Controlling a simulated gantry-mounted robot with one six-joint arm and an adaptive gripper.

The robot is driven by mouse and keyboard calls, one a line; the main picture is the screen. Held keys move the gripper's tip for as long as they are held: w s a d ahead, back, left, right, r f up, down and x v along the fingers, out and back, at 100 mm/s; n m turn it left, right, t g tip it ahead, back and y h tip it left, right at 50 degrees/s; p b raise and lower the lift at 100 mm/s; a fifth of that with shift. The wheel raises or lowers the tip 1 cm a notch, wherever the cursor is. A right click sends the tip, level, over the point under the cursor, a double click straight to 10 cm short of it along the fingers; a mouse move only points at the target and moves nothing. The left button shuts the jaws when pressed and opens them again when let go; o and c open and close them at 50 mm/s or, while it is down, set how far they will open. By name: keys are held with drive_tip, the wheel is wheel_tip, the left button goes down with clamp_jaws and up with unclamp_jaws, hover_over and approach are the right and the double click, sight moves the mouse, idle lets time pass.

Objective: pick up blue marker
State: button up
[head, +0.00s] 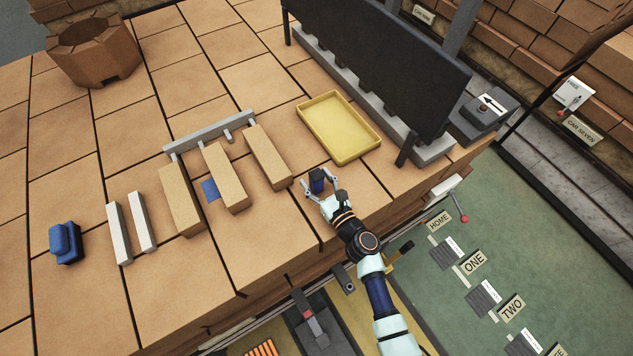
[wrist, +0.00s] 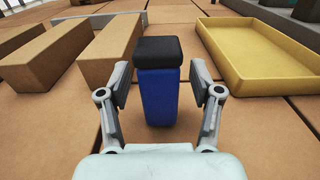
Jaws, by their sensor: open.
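The blue marker (wrist: 160,98) is a stout blue block with a black cap, standing upright on the brick-tiled surface. In the head view it shows small (head: 317,181), at the end of my arm. My gripper (wrist: 160,86) is open, with one finger to the left of the marker and one to the right. There seems to be a gap on each side, and the jaws are not closed on it. In the head view my gripper (head: 319,188) reaches in from the lower right.
A yellow tray (head: 374,149) lies just beyond the marker, to the right in the wrist view. Several tan blocks (head: 268,158) and two white bars (head: 119,233) lie to the left. A blue object (head: 65,242) sits far left. A dark panel (head: 385,65) stands behind the tray.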

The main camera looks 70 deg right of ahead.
clamp_jaws()
wheel_tip(320, 180, up, 20)
drive_tip(key=p, duration=1.1)
